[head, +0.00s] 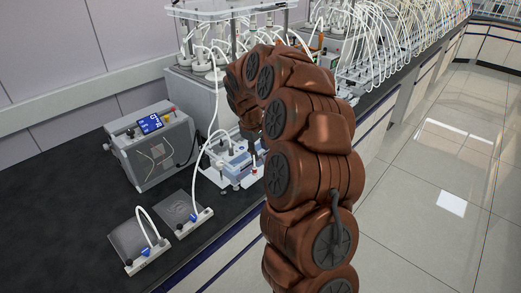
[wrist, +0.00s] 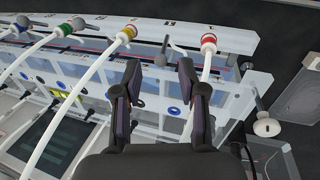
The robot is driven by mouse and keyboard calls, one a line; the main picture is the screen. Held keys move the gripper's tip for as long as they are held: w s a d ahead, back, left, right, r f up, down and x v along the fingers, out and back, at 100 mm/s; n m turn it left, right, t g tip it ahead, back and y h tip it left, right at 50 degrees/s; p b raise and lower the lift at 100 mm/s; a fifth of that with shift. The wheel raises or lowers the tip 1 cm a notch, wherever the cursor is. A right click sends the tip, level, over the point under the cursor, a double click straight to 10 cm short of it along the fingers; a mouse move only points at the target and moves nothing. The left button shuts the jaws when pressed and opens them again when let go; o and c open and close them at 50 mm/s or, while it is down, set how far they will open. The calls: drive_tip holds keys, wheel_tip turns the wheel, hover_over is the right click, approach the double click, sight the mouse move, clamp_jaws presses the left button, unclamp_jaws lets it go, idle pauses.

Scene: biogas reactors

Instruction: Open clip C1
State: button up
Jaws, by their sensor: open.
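A white rack (wrist: 235,95) with several tubes lies below my gripper (wrist: 159,66) in the wrist view. The gripper is open and empty, its dark fingers on either side of a grey lever-like part (wrist: 163,48). A tube with a yellow ring (wrist: 127,35) passes by the left finger. I cannot tell which part is clip C1; the rail's marks are too small to read. In the head view the white and blue device (head: 232,165) is partly hidden by my arm.
A grey box with a blue display (head: 152,125) stands left of the device. Two flat grey pouches with white fittings (head: 145,258) lie on the dark bench (head: 60,215) in front. Bottles and tubes (head: 205,60) crowd the back. The bench's left front is clear.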

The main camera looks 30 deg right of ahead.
drive_tip(key=shift+x, duration=0.8)
clamp_jaws()
